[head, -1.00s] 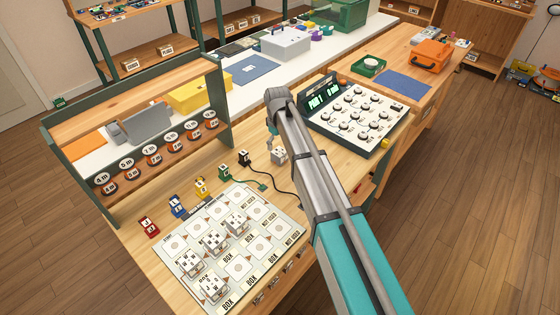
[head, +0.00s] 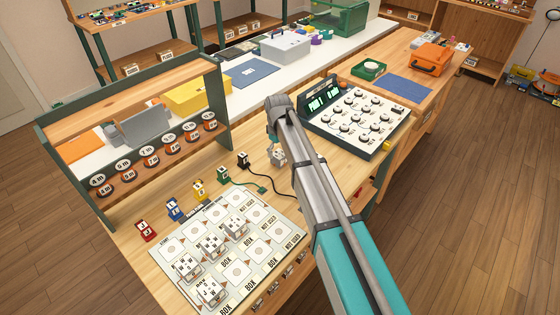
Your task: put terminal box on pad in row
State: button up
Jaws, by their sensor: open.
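A white terminal box (head: 279,157) stands on the wooden bench behind the printed mat, partly covered by my arm. My gripper (head: 273,143) is just above and beside this box, mostly hidden behind my arm. It is open, and I cannot tell whether its fingers touch the box. The printed mat (head: 284,226) has rows of pads, some labelled "BOX" or "NOT USED". Several white lettered boxes sit on its left and middle pads, one at the middle (head: 235,227) and one at the front left (head: 209,292).
Red (head: 146,230), blue (head: 174,208), yellow (head: 199,189) and green (head: 224,174) blocks line the mat's back edge. A black plug (head: 243,160) with a cable lies near the box. A dial console (head: 355,116) stands to the right, a shelf rack (head: 140,95) to the left.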

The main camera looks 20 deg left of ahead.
aim_at(279, 154)
jog(key=shift+d+f+b, duration=0.15)
jog(key=shift+f+b, duration=1.65)
jog(key=shift+f, duration=0.3)
jog(key=c, duration=1.2)
jog(key=shift+r, duration=0.2)
notch_tip(279, 154, up, 2)
jog(key=shift+r+p, duration=0.1)
jog(key=shift+p, duration=1.15)
jog(key=s+d+r+p, duration=0.2)
jog(key=s+r+p, duration=0.1)
jog(key=s, duration=0.1)
jog(key=s+d+r+p, duration=0.3)
jog(key=s+r+p, duration=0.1)
jog(key=s+d+r+p, duration=0.2)
jog(key=s+r+p, duration=0.1)
jog(key=s, duration=0.1)
jog(key=shift+d+r+p, duration=0.15)
jog(key=shift+r+p, duration=0.1)
jog(key=shift+p, duration=0.05)
